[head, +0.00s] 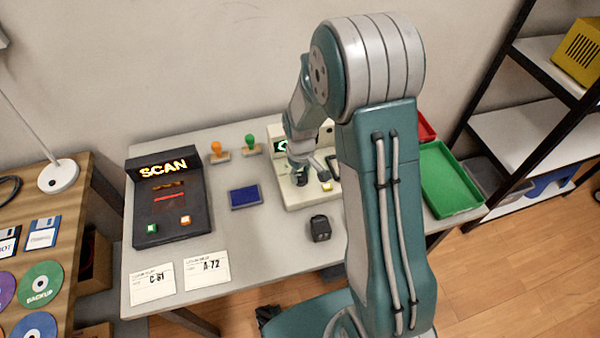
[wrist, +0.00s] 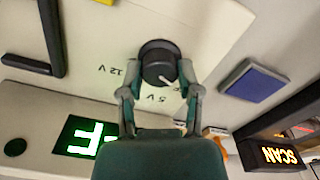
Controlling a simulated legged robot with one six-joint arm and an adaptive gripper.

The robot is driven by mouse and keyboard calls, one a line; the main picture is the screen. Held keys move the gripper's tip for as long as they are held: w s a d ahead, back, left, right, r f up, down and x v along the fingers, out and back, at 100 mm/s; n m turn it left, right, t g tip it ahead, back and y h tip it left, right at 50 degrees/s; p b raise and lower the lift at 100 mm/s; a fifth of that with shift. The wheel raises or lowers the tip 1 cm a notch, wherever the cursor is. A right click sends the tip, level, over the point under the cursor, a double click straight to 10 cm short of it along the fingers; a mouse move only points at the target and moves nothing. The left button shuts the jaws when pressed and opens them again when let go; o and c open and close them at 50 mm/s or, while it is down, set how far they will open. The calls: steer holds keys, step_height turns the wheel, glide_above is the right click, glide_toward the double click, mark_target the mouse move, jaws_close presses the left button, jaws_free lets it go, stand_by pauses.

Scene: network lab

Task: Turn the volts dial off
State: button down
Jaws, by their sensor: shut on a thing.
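The volts dial is a round black knob (wrist: 158,56) with a white pointer line, on a cream panel (wrist: 98,32). In the wrist view its pointer aims to the lower right, to the right of the printed "5 V"; "12 V" is further left. My gripper (wrist: 159,76) is shut on the dial, one finger on each side. In the head view my gripper (head: 302,172) is at the cream device (head: 292,197), and my arm hides part of the device. A lit green display (wrist: 84,137) on the device shows an F-like character, partly hidden by my gripper.
A black bar handle (wrist: 50,35) stands on the panel near the dial. Left of the device are a blue pad (head: 245,196), two stamps (head: 250,145) and a black SCAN box (head: 168,198). A small black object (head: 320,228) lies in front. A green tray (head: 449,180) is at right.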

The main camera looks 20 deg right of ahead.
mark_target(300, 175)
steer(key=shift+c, duration=1.5)
jaws_free()
steer(key=shift+s+f, duration=0.1)
steer(key=shift+s, duration=0.15)
steer(key=shift+w, duration=0.1)
steer(key=shift+r, duration=0.2)
step_height(300, 175, up, 12)
steer(key=shift+f, duration=0.2)
steer(key=shift+w, duration=0.1)
